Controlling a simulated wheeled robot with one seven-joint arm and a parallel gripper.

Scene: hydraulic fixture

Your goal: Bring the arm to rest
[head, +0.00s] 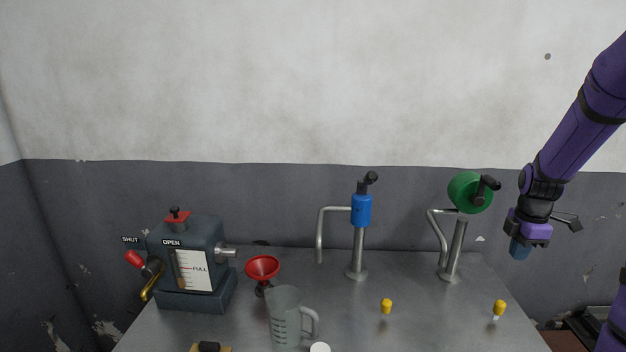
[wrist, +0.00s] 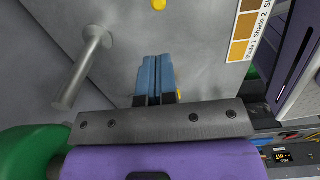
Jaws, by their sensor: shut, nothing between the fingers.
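My gripper (head: 520,253) is at the right in the head view, at the end of my purple arm. It hangs beside the right rear of the metal table, to the right of the green handwheel (head: 470,192), apart from it. Its blue fingers point down. In the wrist view the blue fingers (wrist: 156,76) lie together, with nothing held between them. The green handwheel also shows in the wrist view (wrist: 28,152), at the lower left, close to the wrist.
A shade chart (wrist: 247,28) shows in the wrist view.

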